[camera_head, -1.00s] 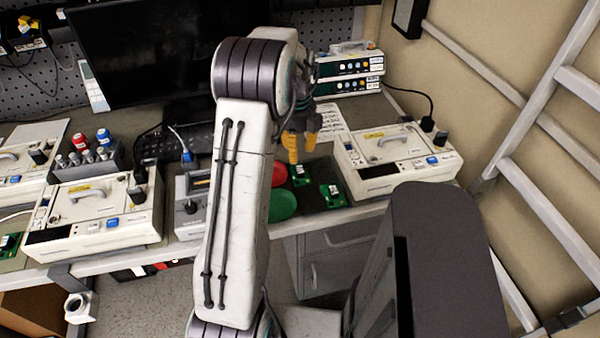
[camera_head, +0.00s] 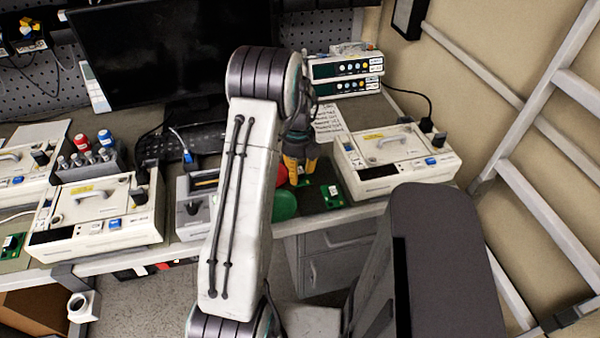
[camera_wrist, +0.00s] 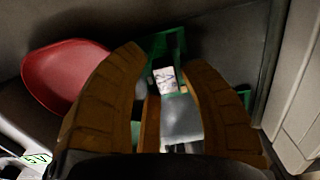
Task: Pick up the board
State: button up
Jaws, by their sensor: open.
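My gripper (camera_head: 299,168) is open, its orange fingers low over the bench beside the right-hand pump. In the wrist view the open fingers (camera_wrist: 163,62) point at a green board (camera_wrist: 172,42), which shows between and beyond the tips with a white label and grey parts. The fingers hide some of it, and I cannot tell whether they touch it. In the head view that board is mostly hidden by the fingers. A second green board (camera_head: 332,194) lies just to the right, and its edge shows in the wrist view (camera_wrist: 243,97).
A red dish (camera_wrist: 66,75) and a green dish (camera_head: 284,205) lie left of the boards. A white pump (camera_head: 395,160) stands close on the right. A paper sheet (camera_head: 329,122) lies behind. More pumps and a keyboard stand to the left.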

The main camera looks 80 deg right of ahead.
aim_at(299, 170)
jog(key=shift+c, duration=0.2)
grip_shut()
jog(key=shift+r, duration=0.1)
jog(key=shift+d+r, duration=0.1)
jog(key=shift+r, duration=0.35)
jog(key=r+b, duration=0.1)
jog(key=r, duration=0.2)
jog(key=shift+s+r, duration=0.15)
jog(key=shift+s, duration=0.05)
jog(key=s+a+r+b, duration=0.1)
jog(key=s+a+r, duration=0.4)
jog(key=s, duration=0.5)
jog(key=shift+r, duration=0.85)
jog(key=shift+a, duration=0.1)
